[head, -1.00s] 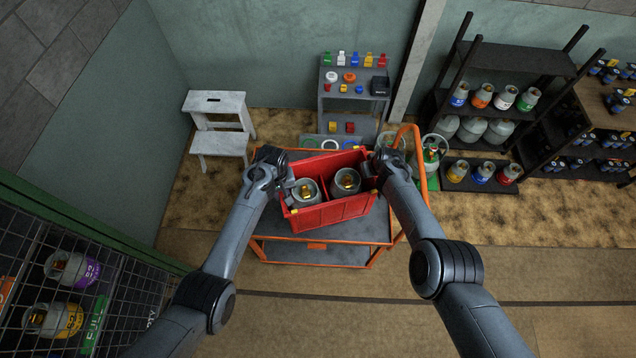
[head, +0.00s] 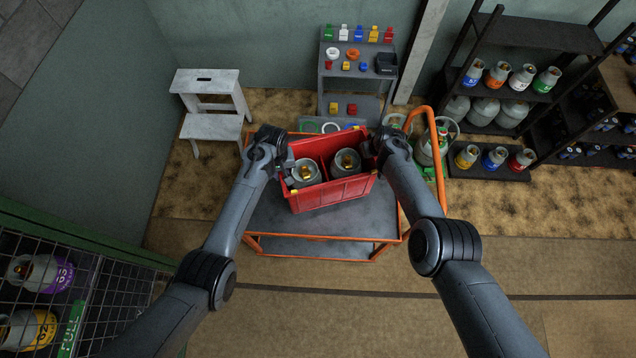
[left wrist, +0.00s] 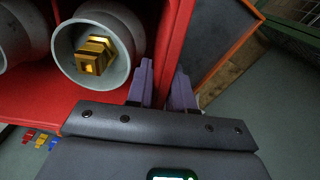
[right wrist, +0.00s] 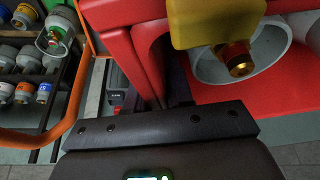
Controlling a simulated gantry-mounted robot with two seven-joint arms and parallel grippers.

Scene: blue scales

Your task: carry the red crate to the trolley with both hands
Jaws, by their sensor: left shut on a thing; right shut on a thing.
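The red crate (head: 335,195) is over the back part of the trolley (head: 320,246), turned slightly; I cannot tell whether it touches the deck. It holds two grey gas cylinders with brass valves, a left one (head: 306,174) and a right one (head: 346,162). My left gripper (head: 284,164) is shut on the crate's left end; the left wrist view shows its purple fingers (left wrist: 163,85) at the red wall. My right gripper (head: 371,157) is shut on the right end; in the right wrist view its fingertips are mostly hidden by the crate (right wrist: 285,85).
The trolley's orange handle (head: 440,150) rises at its right, with cylinders (head: 425,150) close by. A grey stand (head: 352,85) with small coloured parts is behind. A white step stool (head: 210,105) stands at left, a cylinder shelf (head: 510,85) at right. The front deck is bare.

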